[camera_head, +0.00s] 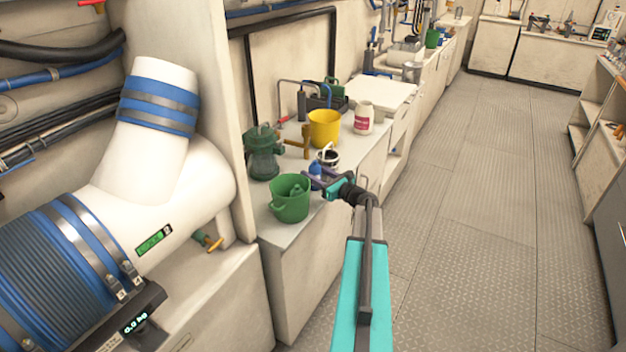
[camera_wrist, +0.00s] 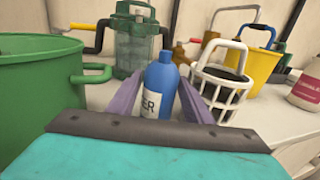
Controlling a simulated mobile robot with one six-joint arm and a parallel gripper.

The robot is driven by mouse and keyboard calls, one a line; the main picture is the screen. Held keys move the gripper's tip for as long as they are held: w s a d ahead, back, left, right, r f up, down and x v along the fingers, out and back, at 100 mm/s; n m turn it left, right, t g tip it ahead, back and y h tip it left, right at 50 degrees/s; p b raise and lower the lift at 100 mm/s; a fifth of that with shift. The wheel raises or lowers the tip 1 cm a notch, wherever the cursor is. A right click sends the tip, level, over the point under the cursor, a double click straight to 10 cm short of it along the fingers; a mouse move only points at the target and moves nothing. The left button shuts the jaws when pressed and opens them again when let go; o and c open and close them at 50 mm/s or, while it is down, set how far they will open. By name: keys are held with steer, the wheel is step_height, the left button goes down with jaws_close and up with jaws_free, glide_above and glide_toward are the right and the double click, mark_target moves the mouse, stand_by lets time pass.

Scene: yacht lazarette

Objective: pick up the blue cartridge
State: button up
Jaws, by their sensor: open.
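The blue cartridge (camera_wrist: 161,78) is an upright, bottle-shaped blue cylinder with a narrower cap and a white label ending in "ER". It stands on the counter, and in the head view (camera_head: 315,170) it shows small, just beyond my gripper (camera_head: 322,182). In the wrist view my gripper (camera_wrist: 160,98) is open, with one purple finger on each side of the cartridge. I cannot tell whether either finger touches it. The cartridge's base is hidden behind my gripper's body.
A green bucket (camera_head: 291,203) stands close on the left, and a white caged basket (camera_wrist: 223,80) close on the right. Behind are a green-lidded clear strainer (camera_wrist: 134,45), a yellow bucket (camera_head: 324,128) and a white jar (camera_head: 364,118). The aisle floor (camera_head: 470,220) is clear.

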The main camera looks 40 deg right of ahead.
mark_target(316, 166)
steer(key=c, duration=0.8)
steer(key=shift+r, duration=0.2)
steer(key=shift+r, duration=0.55)
step_height(316, 166, up, 2)
steer(key=s+a, duration=0.1)
steer(key=s, duration=0.4)
steer(key=s+a+r+b, duration=0.1)
steer(key=s, duration=0.4)
steer(key=s+a, duration=0.1)
steer(key=s, duration=0.4)
steer(key=shift+s+a+r+b, duration=0.15)
steer(key=shift+s+r+b, duration=0.1)
steer(key=shift+s+b, duration=0.1)
